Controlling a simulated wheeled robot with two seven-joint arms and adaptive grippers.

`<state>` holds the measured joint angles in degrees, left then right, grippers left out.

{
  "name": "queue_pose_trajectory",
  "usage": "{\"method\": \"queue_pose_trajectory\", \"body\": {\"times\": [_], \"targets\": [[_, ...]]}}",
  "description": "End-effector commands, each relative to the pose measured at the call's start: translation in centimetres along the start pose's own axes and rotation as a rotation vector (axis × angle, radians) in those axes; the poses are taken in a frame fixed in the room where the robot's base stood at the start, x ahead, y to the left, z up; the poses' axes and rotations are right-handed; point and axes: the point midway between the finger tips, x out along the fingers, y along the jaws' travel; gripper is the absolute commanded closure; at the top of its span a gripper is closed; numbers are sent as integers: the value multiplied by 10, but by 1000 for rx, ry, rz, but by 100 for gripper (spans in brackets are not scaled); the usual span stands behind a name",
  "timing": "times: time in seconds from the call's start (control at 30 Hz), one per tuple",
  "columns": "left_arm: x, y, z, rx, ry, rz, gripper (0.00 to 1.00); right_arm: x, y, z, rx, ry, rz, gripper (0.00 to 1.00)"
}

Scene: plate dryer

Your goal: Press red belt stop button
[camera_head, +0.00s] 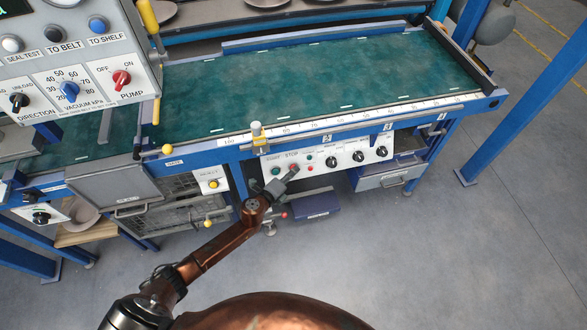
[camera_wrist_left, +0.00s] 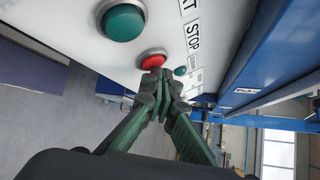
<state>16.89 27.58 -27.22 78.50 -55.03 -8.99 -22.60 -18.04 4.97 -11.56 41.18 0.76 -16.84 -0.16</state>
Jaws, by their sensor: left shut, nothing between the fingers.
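The red stop button (camera_wrist_left: 152,60) shows in the wrist view on a white panel, beside the STOP label (camera_wrist_left: 193,36). The round green button (camera_wrist_left: 124,22) is next to it and also shows in the head view (camera_head: 275,171). My left gripper (camera_wrist_left: 166,84) is shut and empty, its fingertips right at the red button and overlapping its lower edge. I cannot tell whether they touch it. In the head view my left gripper (camera_head: 290,175) reaches the white panel (camera_head: 331,146) under the belt and hides the stop button. My right gripper is not in view.
The green belt (camera_head: 310,78) runs above the panel, with a blue rail and ruler at its front edge. Several black knobs (camera_head: 358,156) sit right of the buttons. A control box (camera_head: 75,60) stands at upper left. The floor in front is clear at right.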

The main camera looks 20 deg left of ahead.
Motion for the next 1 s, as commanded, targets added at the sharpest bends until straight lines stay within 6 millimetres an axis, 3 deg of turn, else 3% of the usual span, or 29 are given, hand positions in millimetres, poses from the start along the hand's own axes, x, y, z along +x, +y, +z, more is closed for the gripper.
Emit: {"method": "queue_pose_trajectory", "body": {"times": [1.0], "targets": [[-12, -8, -8, 1, 0, 0, 100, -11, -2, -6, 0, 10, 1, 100]]}}
